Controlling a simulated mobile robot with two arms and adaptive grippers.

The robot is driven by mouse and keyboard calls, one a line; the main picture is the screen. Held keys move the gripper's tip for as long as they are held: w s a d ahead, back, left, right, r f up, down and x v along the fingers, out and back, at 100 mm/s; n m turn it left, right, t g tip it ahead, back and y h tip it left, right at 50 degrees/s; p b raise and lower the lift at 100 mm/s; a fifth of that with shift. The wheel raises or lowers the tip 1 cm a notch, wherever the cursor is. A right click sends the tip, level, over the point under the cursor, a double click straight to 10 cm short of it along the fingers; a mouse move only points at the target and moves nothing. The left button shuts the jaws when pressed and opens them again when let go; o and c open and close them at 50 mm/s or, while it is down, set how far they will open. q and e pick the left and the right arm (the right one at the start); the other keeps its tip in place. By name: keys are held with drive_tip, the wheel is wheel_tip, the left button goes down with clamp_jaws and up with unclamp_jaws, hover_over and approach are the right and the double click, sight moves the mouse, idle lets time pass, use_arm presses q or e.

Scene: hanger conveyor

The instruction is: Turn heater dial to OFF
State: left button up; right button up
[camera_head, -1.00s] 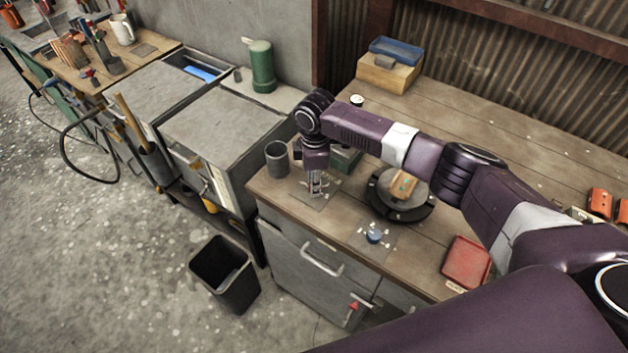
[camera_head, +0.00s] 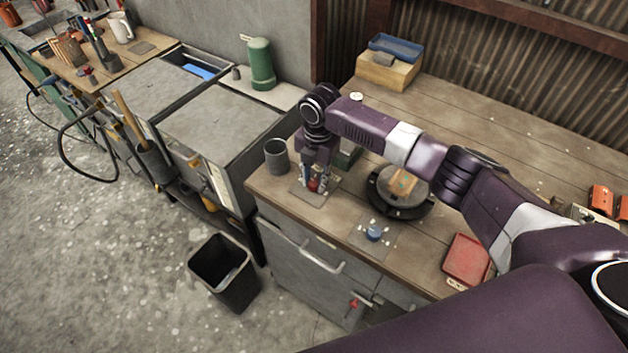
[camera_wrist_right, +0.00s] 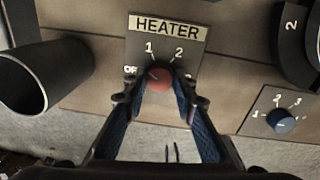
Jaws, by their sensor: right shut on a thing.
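The heater dial is a red knob (camera_wrist_right: 159,78) on a plate (camera_wrist_right: 195,50) on the workbench, under a HEATER label (camera_wrist_right: 167,27). The marks OFF, 1 and 2 show around it, OFF at its left. My right gripper (camera_wrist_right: 160,88) is shut on the red knob, one blue-padded finger at each side. In the head view the right gripper (camera_head: 315,185) points down at the same plate, with a bit of red between its fingers. The knob's pointer is too small to read for certain. My left gripper is not in view.
A blue dial (camera_head: 374,232) with its own numbered plate sits to the right. A grey cup (camera_head: 277,157) stands close left of the gripper. A round dark turntable (camera_head: 385,205) and a red tray (camera_head: 466,262) are further right.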

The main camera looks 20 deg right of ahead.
sight(317, 183)
drive_tip(key=n+b, duration=0.1)
drive_tip(key=n, duration=0.4)
drive_tip(key=shift+w, duration=0.1)
drive_tip(key=shift+r+n, duration=0.1)
drive_tip(key=shift+n, duration=0.3)
drive_tip(key=o, duration=1.2)
drive_tip(key=shift+c, duration=0.2)
wheel_tip(317, 183, up, 12)
drive_tip(key=shift+d, duration=0.35)
